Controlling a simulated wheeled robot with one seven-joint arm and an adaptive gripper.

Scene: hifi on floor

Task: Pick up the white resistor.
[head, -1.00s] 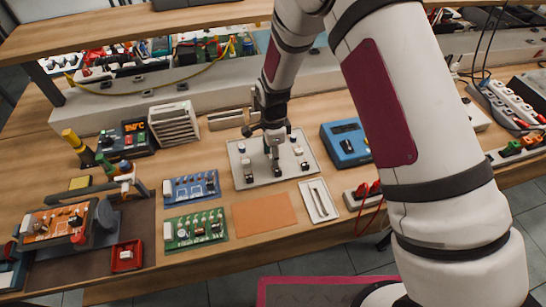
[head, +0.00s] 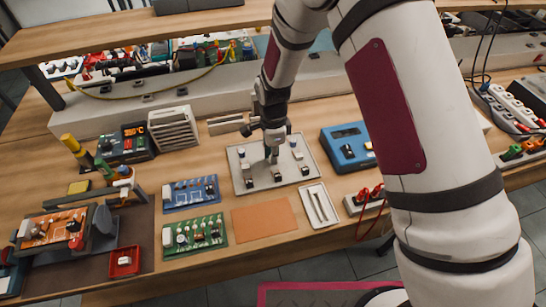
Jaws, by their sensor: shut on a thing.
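A light grey tray (head: 240,188) lies on the wooden bench in the middle of the head view. Several small parts stand on it: a white one (head: 241,153) at the left, white and blue ones (head: 293,142) at the right, and dark blocks (head: 277,177) along the front. My gripper (head: 272,159) points down over the middle of the tray and is shut on a small part, taken to be the white resistor. The fingers almost wholly hide this part, so its colour and its contact with the tray cannot be told.
A blue meter (head: 347,145) stands right of the tray. A blue circuit board (head: 191,192) and a green one (head: 194,234) lie left. A slatted box (head: 174,128) stands behind left.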

